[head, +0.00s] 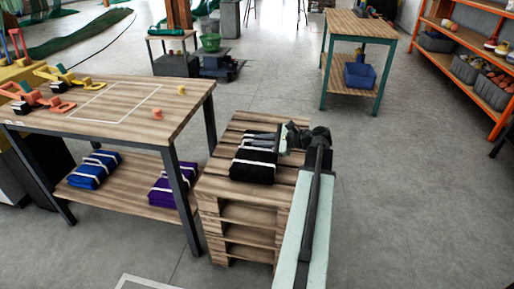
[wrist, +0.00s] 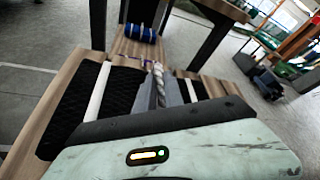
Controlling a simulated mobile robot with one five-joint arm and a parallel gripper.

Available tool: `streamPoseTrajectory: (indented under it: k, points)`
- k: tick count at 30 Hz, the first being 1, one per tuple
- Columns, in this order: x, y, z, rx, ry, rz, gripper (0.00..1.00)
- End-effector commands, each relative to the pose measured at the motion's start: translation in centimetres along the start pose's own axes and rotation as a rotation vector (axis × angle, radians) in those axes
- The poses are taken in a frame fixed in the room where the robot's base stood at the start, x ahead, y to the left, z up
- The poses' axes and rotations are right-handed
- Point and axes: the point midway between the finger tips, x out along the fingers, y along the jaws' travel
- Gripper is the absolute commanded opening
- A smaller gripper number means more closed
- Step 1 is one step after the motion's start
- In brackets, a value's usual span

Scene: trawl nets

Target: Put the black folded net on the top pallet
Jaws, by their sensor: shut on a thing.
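The black folded net (head: 252,170) with white bands is at the top of the pallet stack, over the top pallet (head: 222,182). In the wrist view the net (wrist: 68,112) shows on both sides of my fingers. My gripper (head: 262,140) is over the net's far part in the head view. In the wrist view my gripper (wrist: 160,90) is shut on the net, at a twisted pale cord across its middle. The net looks flat. I cannot tell whether it fully bears on the boards. My gripper hides part of it.
A green-legged table (head: 362,28) with a blue bin (head: 360,75) stands behind. Floor right is clear.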

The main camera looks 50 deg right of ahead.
Motion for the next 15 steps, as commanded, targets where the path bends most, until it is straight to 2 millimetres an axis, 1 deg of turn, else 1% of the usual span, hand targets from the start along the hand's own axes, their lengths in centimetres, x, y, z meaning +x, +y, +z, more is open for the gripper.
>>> streamPoseTrajectory:
  k: [1,5,10,11,12,13,15]
  points:
    - [0.31,0.35,-0.42,0.0,-0.004,-0.001,0.0]
    - [0.43,0.25,0.01,-0.002,-0.006,0.003,0.0]
    - [0.55,0.38,-0.12,-0.002,-0.006,0.003,0.0]
    - [0.55,0.44,-0.22,-0.002,-0.003,0.005,0.15]
    - [0.49,0.38,-0.17,-0.002,-0.003,0.004,0.26]
    - [0.47,0.37,-0.17,-0.002,-0.003,0.004,0.34]
    - [0.42,0.36,-0.2,-0.001,-0.003,0.003,0.34]
